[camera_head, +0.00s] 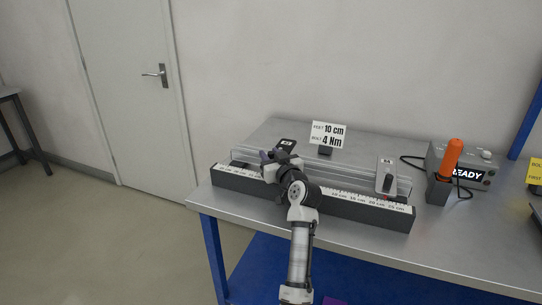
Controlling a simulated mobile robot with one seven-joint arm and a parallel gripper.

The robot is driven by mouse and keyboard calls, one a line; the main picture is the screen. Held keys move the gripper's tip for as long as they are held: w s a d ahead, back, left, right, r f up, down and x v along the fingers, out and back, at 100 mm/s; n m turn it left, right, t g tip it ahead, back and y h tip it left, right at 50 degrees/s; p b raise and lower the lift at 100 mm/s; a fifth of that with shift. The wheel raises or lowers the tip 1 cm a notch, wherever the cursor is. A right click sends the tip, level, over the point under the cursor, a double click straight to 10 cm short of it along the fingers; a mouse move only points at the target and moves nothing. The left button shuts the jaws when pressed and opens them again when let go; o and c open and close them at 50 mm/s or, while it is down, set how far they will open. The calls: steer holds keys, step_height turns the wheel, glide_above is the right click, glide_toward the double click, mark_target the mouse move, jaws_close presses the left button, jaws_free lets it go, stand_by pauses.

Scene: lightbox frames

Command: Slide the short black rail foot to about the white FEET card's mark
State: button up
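The white FEET card (329,134) stands on a small dark base behind the rail; it reads 10 cm on its top line and 4 Nm below. The metal rail (345,178) lies along the bench behind a dark bar with a white ruler scale (370,203). A black-topped foot (287,145) is at the rail's left part, just behind my gripper. Another foot with a dark knob (388,180) is at the right part. My gripper (272,157) is over the left part of the rail, close to the left foot. My arm hides its fingers and part of the scale.
An orange-handled tool (452,158) stands in a dark holder (439,189) at the right. Behind it is a grey box with a READY display (467,173) and a cable. A yellow card (535,171) is at the right edge. The bench front right (460,240) is clear.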

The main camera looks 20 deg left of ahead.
jaws_close()
steer(key=shift+d+f+b, duration=0.2)
steer(key=shift+d+b, duration=0.65)
steer(key=shift+d, duration=0.1)
steer(key=shift+d+r, duration=0.1)
steer(key=shift+r, duration=0.05)
steer(key=shift+o, duration=1.3)
jaws_free()
steer(key=shift+s, duration=0.1)
steer(key=b+v, duration=0.3)
steer(key=v, duration=1)
steer(key=shift+s+d, duration=0.25)
steer(key=shift+s, duration=0.05)
